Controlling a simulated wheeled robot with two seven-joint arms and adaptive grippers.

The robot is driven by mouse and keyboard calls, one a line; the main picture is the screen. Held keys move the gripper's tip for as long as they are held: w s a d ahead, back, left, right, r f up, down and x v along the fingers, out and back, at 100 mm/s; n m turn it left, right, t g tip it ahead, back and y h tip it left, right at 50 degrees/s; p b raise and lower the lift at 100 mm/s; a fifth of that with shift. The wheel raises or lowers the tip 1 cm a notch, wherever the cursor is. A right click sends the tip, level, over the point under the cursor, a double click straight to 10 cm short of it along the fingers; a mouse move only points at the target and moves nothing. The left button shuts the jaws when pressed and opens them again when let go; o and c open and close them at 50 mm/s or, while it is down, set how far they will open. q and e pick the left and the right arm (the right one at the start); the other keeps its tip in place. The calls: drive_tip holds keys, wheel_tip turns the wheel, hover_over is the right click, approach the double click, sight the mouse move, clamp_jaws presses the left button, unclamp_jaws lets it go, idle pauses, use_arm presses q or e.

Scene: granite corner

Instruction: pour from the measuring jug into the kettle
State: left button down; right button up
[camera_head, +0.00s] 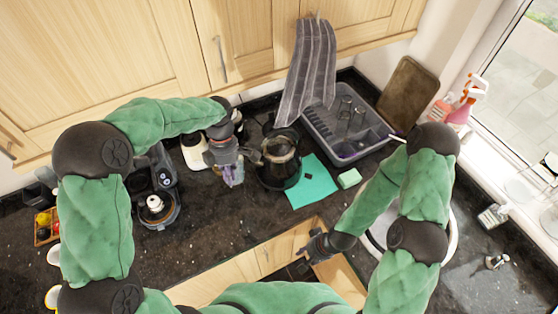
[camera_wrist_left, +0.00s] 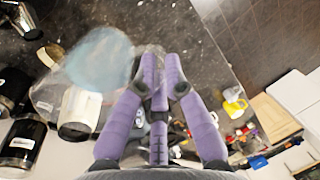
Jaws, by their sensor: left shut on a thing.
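My left gripper (camera_head: 232,173) is left of the kettle in the head view. In the left wrist view its purple fingers (camera_wrist_left: 162,78) are closed together on part of the clear measuring jug. The jug is hard to make out; a pale bluish, see-through patch (camera_wrist_left: 100,58) beside the fingertips looks like its contents. The kettle (camera_head: 279,168), dark with a glassy body, stands on the counter just right of the left gripper. What is inside it is unclear. My right gripper (camera_head: 318,245) is low near the counter's front edge, away from both; its finger opening is unclear.
A grey dish rack (camera_head: 345,150), teal cloth (camera_head: 312,182) and green sponge (camera_head: 350,178) lie right of the kettle. A white canister (camera_head: 193,152) and coffee machine (camera_head: 158,208) stand to the left. A striped towel (camera_head: 308,65) hangs behind. Dark counter is bare in front.

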use_arm(q)
drive_tip(key=shift+w+d, duration=0.3)
drive_tip(key=shift+d, duration=0.2)
drive_tip(key=shift+w+d, duration=0.15)
drive_tip(key=shift+d, duration=0.15)
drive_tip(key=w+d+m+p, duration=0.1)
drive_tip(key=w+d+m, duration=0.2)
drive_tip(key=d, duration=0.7)
drive_tip(key=shift+w+d+r+y+p, duration=0.15)
drive_tip(key=shift+w+d+y+p, duration=0.2)
drive_tip(key=shift+w, duration=0.75)
idle(2.9)
drive_tip(key=shift+f, duration=0.2)
drive_tip(key=shift+f+g, duration=0.3)
drive_tip(key=shift+w+f+g+y+p, duration=0.15)
drive_tip(key=shift+f+g+y+p, duration=0.15)
drive_tip(key=shift+f+p, duration=0.1)
idle(1.3)
